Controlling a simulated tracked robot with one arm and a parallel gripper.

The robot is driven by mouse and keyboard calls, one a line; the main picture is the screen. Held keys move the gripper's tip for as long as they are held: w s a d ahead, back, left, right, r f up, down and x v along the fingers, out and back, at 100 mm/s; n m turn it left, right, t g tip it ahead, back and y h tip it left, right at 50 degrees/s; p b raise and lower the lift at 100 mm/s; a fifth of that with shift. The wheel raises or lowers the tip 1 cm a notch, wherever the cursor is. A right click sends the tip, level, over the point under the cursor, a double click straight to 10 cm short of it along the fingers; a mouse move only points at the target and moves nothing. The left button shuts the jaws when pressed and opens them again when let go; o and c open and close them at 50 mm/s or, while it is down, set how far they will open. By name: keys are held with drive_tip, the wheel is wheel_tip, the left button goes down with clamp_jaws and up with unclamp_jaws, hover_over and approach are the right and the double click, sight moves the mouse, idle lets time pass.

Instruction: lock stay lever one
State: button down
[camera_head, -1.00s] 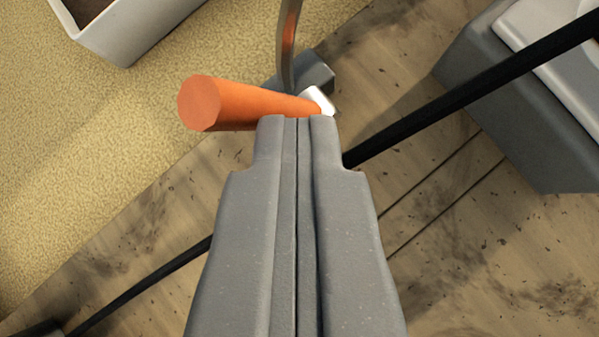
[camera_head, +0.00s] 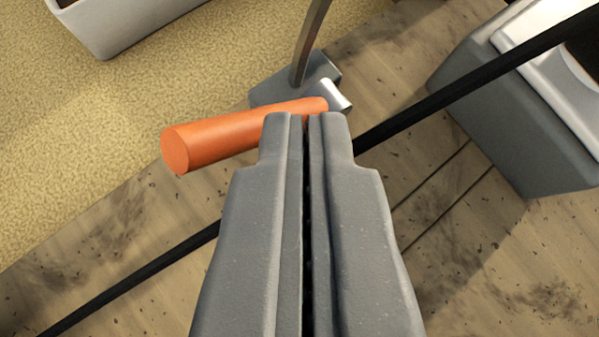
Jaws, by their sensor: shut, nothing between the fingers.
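The stay lever (camera_head: 225,136) is an orange round handle with a silver-white end piece (camera_head: 334,95) at its right. It lies across the picture just beyond my fingertips, its free end pointing left and slightly down. The silver end sits by a grey bracket (camera_head: 275,89), from which a curved metal stay (camera_head: 309,42) rises to the top edge. My gripper (camera_head: 304,117) is shut and empty, with a thin dark line between the fingers. Its tips overlap the right part of the handle in view; whether they touch it I cannot tell.
A thin black rod (camera_head: 450,97) runs diagonally behind my gripper. A grey box with a white top (camera_head: 520,120) stands at right. A pale bin (camera_head: 115,35) is at top left. The scuffed wooden surface (camera_head: 130,235) and yellowish textured area (camera_head: 60,150) are otherwise clear.

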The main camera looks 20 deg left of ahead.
drive_tip(key=shift+w+d+f, duration=0.15)
drive_tip(key=shift+w, duration=0.45)
drive_tip(key=p+v, duration=0.2)
drive_tip(key=v, duration=1.1)
drive_tip(key=shift+s+d+r, duration=0.2)
drive_tip(key=shift+s, duration=0.1)
drive_tip(key=s+r+m+t+h+p, duration=0.2)
drive_tip(key=s+r, duration=0.3)
drive_tip(key=r, duration=0.7)
drive_tip(key=s+r+m+t+h+p, duration=0.2)
drive_tip(key=s+r+m, duration=0.1)
drive_tip(key=r, duration=1)
drive_tip(key=s+r+m+t+h+p, duration=0.1)
drive_tip(key=s+r, duration=0.5)
drive_tip(key=r, duration=0.7)
drive_tip(key=shift+s+a+m+t+h+p, duration=0.3)
drive_tip(key=shift+a+m+t+h+p, duration=0.15)
drive_tip(key=shift+m+t, duration=0.35)
